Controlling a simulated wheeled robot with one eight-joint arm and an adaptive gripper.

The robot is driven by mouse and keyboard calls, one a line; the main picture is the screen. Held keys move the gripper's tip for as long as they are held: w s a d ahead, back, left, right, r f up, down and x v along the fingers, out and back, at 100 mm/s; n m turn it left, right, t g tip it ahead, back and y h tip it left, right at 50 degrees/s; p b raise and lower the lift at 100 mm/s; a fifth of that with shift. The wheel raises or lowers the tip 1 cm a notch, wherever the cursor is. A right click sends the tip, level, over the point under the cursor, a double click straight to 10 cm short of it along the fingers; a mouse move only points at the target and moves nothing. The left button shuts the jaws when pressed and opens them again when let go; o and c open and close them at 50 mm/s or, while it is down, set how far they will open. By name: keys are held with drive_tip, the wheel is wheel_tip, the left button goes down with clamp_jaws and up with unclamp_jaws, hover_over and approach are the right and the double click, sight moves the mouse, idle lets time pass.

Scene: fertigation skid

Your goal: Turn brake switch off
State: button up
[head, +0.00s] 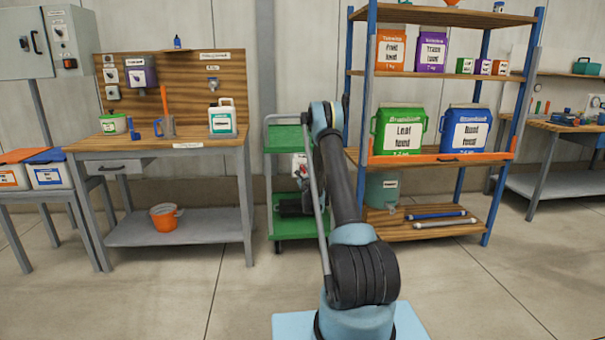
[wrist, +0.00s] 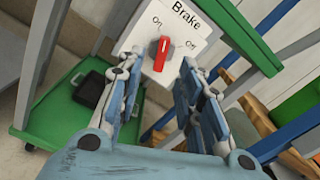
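The brake switch is a red handle (wrist: 162,54) on a white panel (wrist: 190,24) marked "Brake", with "On" at its left and "Off" at its right. The panel is tilted in the wrist view, and the handle stands nearly upright in the picture, its upper end closer to "On". My gripper (wrist: 161,64) is open and empty, its two fingers to the left and right of the handle, which shows between and beyond the tips. Contact is not visible.
The green cart (head: 284,137) frames the panel, and a black box (wrist: 90,88) lies on its lower tray. The blue-posted shelf rack (head: 365,85) stands close on the right. A workbench (head: 160,145) is to the left. The floor in front is clear.

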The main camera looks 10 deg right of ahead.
sight(302, 169)
drive_tip(key=w, duration=0.9)
drive_tip(key=shift+w, duration=0.1)
clamp_jaws()
